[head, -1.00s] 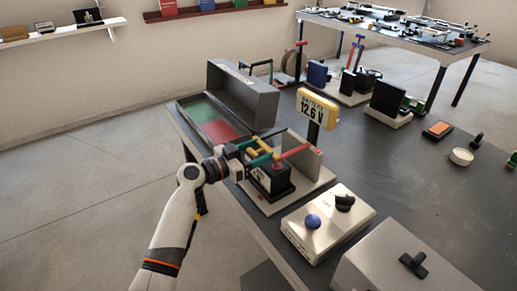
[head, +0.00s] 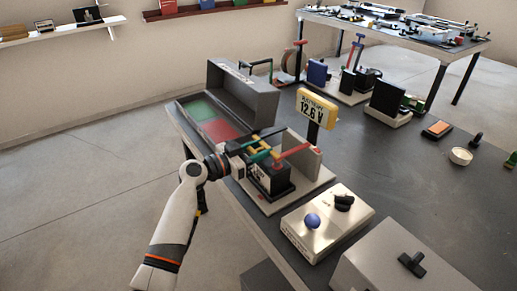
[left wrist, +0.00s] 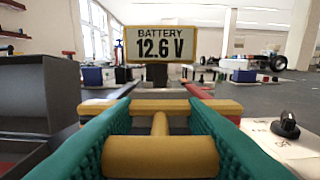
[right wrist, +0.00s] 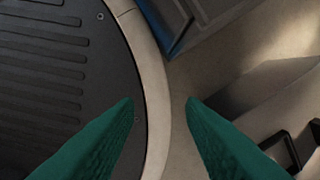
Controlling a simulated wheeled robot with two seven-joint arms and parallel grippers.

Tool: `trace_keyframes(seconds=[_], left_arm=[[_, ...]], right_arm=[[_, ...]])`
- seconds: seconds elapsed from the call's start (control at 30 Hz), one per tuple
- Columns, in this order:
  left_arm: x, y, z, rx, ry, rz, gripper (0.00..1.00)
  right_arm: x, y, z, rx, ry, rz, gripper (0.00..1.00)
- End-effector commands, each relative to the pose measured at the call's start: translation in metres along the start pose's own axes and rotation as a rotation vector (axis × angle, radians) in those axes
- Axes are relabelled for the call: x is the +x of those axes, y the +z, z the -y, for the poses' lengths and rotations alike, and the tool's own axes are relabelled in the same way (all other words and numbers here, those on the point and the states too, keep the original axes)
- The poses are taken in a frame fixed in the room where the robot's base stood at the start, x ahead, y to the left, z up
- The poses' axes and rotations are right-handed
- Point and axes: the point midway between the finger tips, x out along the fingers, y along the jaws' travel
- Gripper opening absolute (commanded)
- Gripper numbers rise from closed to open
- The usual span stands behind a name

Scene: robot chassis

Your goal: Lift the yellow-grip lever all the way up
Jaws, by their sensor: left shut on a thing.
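The yellow lever grip (left wrist: 160,157) lies crosswise between the two green fingers of my left gripper (left wrist: 160,110). My left gripper is shut on it. My right gripper (right wrist: 159,103) is open and empty above the floor, outside the head view.
A grey open-fronted box (head: 243,94) with green and red panels stands behind the fixture. A white control box (head: 325,218) with a blue ball knob and black knob is on the near side. A grey box (head: 395,262) sits nearest.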

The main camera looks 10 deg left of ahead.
Motion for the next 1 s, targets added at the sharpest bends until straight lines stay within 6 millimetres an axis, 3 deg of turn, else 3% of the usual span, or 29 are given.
trace_keyframes(seconds=[0.27, 0.7, 1.0], left_arm=[[0.002, 0.031, 0.000, 0.003, -0.002, -0.143, 0.00], [0.020, 0.085, -0.001, 0.003, 0.000, -0.534, 0.00], [0.046, 0.110, -0.001, 0.003, 0.001, -0.817, 0.00]], right_arm=[[-0.050, 0.004, 0.003, 0.000, -0.002, 0.000, 0.36], [-0.151, 0.014, 0.004, 0.000, -0.003, 0.000, 0.36], [-0.189, 0.017, 0.005, 0.000, -0.003, -0.001, 0.36]])
